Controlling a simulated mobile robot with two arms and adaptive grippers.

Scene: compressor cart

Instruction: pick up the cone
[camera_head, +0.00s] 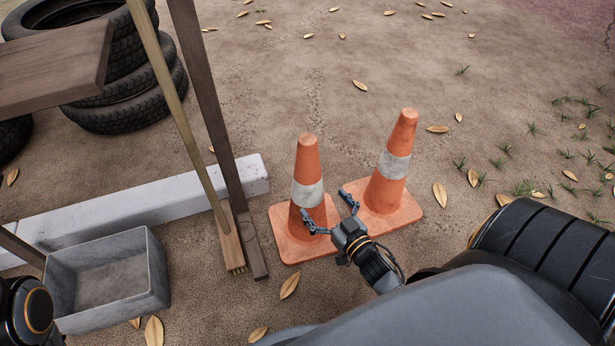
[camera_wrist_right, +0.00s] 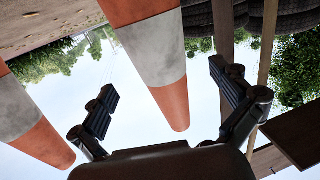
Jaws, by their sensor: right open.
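Two orange cones with white bands stand upright side by side on the ground. The left cone (camera_head: 306,160) is nearest my right gripper (camera_head: 326,212), and the right cone (camera_head: 403,135) stands just behind and to the right. My right gripper is open, with one finger in front of the left cone and the other at its right side, low on the cone. In the right wrist view, one cone (camera_wrist_right: 158,45) shows between the open fingers (camera_wrist_right: 163,80), with no clear contact. The other cone (camera_wrist_right: 25,125) is at the left edge there. My left gripper is not in view.
A pale concrete beam (camera_head: 130,207) lies left of the cones. A broom (camera_head: 230,245) and a wooden post (camera_head: 250,240) stand beside it. A grey box (camera_head: 155,265) is at lower left, and stacked tyres (camera_head: 130,105) are behind. Leafy ground beyond the cones is clear.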

